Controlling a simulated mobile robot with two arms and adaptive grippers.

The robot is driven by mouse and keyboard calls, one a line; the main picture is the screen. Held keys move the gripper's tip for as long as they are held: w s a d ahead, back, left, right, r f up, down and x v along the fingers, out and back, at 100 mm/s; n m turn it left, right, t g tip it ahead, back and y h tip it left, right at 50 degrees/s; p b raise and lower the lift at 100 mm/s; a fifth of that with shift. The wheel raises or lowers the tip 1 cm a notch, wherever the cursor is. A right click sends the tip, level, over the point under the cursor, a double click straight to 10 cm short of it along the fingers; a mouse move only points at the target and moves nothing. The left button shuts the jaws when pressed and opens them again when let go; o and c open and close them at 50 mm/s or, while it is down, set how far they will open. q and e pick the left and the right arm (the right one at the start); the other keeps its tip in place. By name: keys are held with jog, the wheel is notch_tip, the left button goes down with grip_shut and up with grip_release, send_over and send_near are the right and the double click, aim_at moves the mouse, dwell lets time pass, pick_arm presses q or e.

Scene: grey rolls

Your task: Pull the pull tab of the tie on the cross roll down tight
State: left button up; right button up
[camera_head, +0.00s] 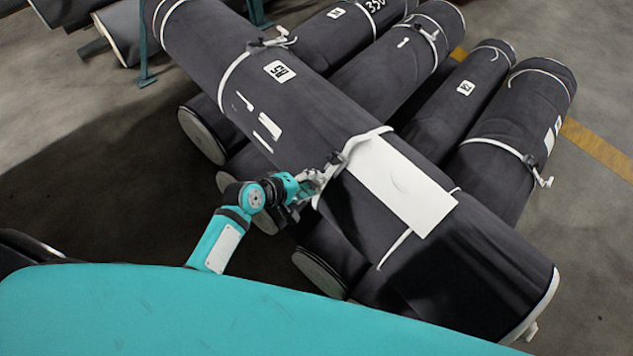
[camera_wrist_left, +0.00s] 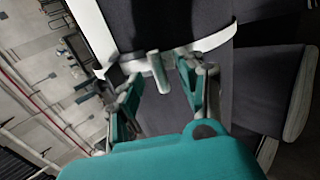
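The cross roll (camera_head: 325,110) is a long dark grey roll lying diagonally over several other rolls. A white tie (camera_head: 368,138) runs around it beside a white sheet, with a buckle at the near side. In the left wrist view, the tie (camera_wrist_left: 215,40) crosses the roll and a pale pull tab (camera_wrist_left: 158,72) sticks out from its buckle. My left gripper (camera_head: 318,181) is at this buckle. In the left wrist view its fingers (camera_wrist_left: 163,80) stand apart on either side of the tab, with gaps visible, so it is open. My right gripper is not in view.
A second white tie (camera_head: 236,68) circles the cross roll further up. Several dark rolls (camera_head: 515,130) with white ties lie beneath it, their ends close below my left arm. A teal stand (camera_head: 145,50) is at upper left. Concrete floor (camera_head: 40,110) is open at left.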

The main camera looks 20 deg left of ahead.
aim_at(315, 182)
pick_arm(q)
jog(key=shift+x, duration=1.5)
grip_shut()
